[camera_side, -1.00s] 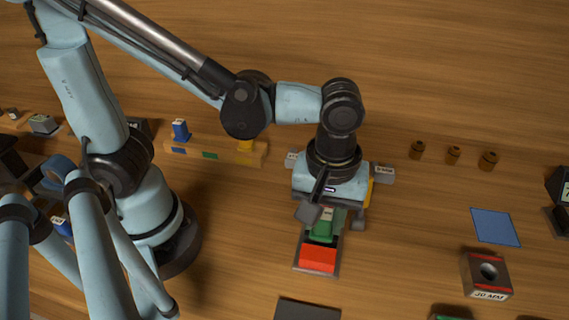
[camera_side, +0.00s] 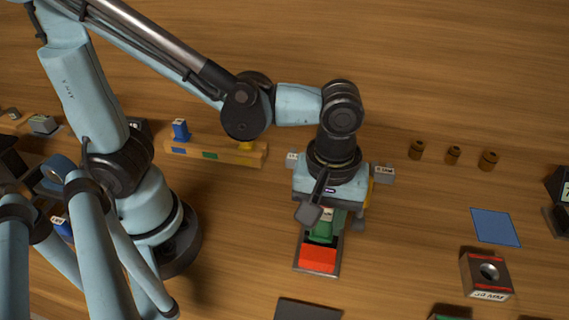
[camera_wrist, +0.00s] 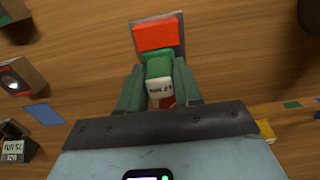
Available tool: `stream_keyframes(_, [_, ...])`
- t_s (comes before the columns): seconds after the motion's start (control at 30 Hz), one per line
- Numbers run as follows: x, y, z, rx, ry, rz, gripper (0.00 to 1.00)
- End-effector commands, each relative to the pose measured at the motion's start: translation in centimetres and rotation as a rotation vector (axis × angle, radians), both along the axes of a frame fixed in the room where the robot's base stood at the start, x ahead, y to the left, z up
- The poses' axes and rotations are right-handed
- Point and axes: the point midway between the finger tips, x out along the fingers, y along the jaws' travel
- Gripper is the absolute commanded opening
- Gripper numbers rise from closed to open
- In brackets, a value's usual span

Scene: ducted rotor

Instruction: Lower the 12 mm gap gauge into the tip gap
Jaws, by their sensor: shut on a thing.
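My gripper (camera_wrist: 158,88) is shut on the green gauge (camera_wrist: 158,66), which has a white label whose number I cannot read surely. In the side view the gauge (camera_side: 321,232) shows below my gripper (camera_side: 330,218), beside a red block (camera_side: 318,259). The red block also shows in the wrist view (camera_wrist: 155,36), just beyond the gauge. It sits on a grey base plate (camera_side: 333,270). The tip gap itself is hidden by my gripper and the gauge, so I cannot tell how deep the gauge sits.
A wooden rack (camera_side: 215,151) holds a blue gauge (camera_side: 181,130) and a yellow one (camera_side: 246,146). Several brown pegs (camera_side: 453,155), a blue mat (camera_side: 495,226) and a bored block (camera_side: 486,275) lie right. A dark plate (camera_side: 307,309) lies in front.

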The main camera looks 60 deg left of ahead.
Motion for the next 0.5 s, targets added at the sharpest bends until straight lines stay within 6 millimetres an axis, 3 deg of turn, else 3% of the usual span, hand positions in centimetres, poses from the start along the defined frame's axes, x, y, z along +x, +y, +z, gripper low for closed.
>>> stream_keyframes(0.5, [0.02, -0.01, -0.72, 0.0, 0.0, 0.0, 0.03])
